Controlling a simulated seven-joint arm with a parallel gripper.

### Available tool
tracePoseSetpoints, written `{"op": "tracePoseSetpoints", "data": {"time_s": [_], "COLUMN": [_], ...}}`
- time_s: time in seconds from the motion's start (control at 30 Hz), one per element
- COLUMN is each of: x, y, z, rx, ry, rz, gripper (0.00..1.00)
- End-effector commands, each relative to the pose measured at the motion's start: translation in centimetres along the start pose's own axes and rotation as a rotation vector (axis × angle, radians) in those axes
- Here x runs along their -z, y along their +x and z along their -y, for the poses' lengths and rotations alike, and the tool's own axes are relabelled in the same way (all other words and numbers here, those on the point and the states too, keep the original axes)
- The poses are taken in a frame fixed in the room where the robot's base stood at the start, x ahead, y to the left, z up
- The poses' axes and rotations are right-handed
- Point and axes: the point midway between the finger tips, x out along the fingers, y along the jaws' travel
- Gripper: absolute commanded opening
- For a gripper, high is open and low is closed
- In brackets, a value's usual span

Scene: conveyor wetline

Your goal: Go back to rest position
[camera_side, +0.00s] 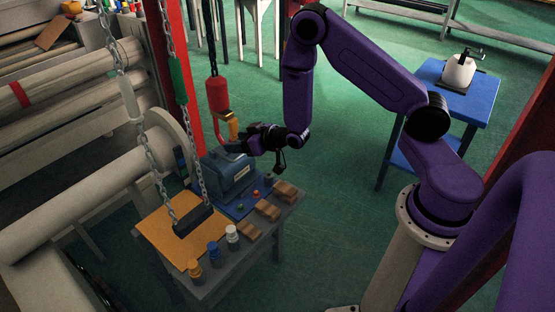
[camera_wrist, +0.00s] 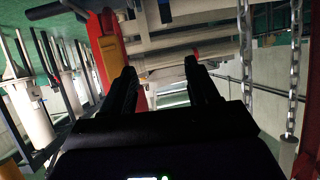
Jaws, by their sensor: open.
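My gripper (camera_side: 233,147) is at the end of my purple arm, held in the air above the back of the small work table. In the wrist view its two dark fingers (camera_wrist: 160,88) stand apart with nothing between them. In the side view the gripper is close to a red and yellow hanging hook (camera_side: 218,98); I cannot tell whether they touch. A blue-grey box-shaped machine (camera_side: 229,177) sits on the table just below the gripper.
The work table (camera_side: 262,238) holds an orange sheet (camera_side: 160,238), small bottles (camera_side: 214,252) and brown blocks (camera_side: 268,210). Chains (camera_side: 146,150) hang at left near large rollers (camera_side: 85,190). A blue table (camera_side: 425,78) with a white canister (camera_side: 459,74) stands at right. Open green floor lies between.

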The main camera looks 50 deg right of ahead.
Motion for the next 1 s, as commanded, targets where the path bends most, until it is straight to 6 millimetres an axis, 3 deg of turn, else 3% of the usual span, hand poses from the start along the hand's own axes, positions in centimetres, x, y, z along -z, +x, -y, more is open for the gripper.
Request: {"op": "tracePoseSetpoints", "data": {"time_s": [0.03, 0.2, 0.37, 0.5, 0.73, 1.0], "x": [0.9, 1.6, 1.6, 1.4, 0.6, -0.5], "y": [-0.7, -4.0, -8.8, -13.9, -23.2, -33.7], "z": [2.0, 7.3, 11.3, 13.7, 14.9, 12.0], "rx": [0.044, 0.167, 0.274, 0.356, 0.461, 0.525], "ry": [-0.014, -0.078, -0.166, -0.261, -0.449, -0.697], "rz": [0.038, 0.207, 0.364, 0.497, 0.703, 0.912], "gripper": [0.60, 0.60, 0.60, 0.60, 0.60, 0.60]}}
